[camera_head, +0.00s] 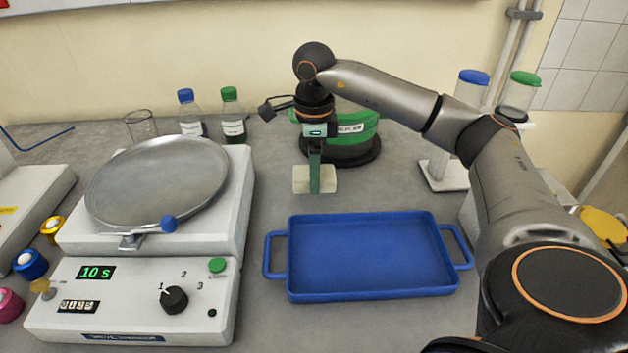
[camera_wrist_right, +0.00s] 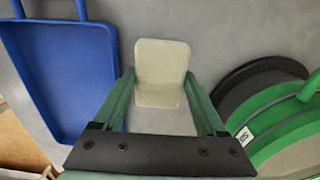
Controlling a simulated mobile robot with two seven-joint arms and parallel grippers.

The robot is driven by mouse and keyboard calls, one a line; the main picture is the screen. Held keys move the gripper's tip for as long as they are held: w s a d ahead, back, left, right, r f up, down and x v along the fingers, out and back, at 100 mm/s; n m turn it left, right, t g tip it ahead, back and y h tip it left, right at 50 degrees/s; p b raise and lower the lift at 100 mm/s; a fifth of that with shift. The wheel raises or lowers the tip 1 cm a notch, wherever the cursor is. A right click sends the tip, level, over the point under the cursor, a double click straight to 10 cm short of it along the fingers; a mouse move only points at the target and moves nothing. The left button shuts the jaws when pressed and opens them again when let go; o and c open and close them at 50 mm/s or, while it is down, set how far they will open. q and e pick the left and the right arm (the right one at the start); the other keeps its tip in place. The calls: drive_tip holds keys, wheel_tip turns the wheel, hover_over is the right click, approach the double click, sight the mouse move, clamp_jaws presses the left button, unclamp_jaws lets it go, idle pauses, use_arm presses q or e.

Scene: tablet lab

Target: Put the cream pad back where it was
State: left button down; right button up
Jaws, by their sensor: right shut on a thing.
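The cream pad (camera_head: 327,180) is a small pale block in the middle of the bench, behind the blue tray. My right gripper (camera_head: 315,185) points down and is shut on it, a green finger showing in front of its near face. In the right wrist view the cream pad (camera_wrist_right: 160,62) sits between the two green fingertips of the right gripper (camera_wrist_right: 159,84). I cannot tell whether the pad touches the bench or hangs just above it. My left gripper is not in view.
The blue tray (camera_head: 370,292) is empty. A green round device (camera_head: 352,148) on a black base stands just behind the pad. A sieve shaker (camera_head: 140,255) with a metal pan stands left; bottles (camera_head: 232,125) stand behind it. A white stand (camera_head: 447,172) with capped tubes is right.

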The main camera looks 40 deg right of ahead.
drive_tip(key=shift+w+d+f, duration=0.15)
drive_tip(key=shift+f, duration=0.15)
drive_tip(key=shift+w+d+f, duration=0.15)
drive_tip(key=shift+f, duration=1.6)
drive_tip(key=shift+f, duration=0.2)
drive_tip(key=o, duration=1.1)
drive_tip(key=shift+o, duration=0.2)
drive_tip(key=shift+r, duration=0.15)
wheel_tip(320, 180, up, 12)
drive_tip(key=shift+r+p, duration=0.1)
drive_tip(key=shift+p, duration=0.3)
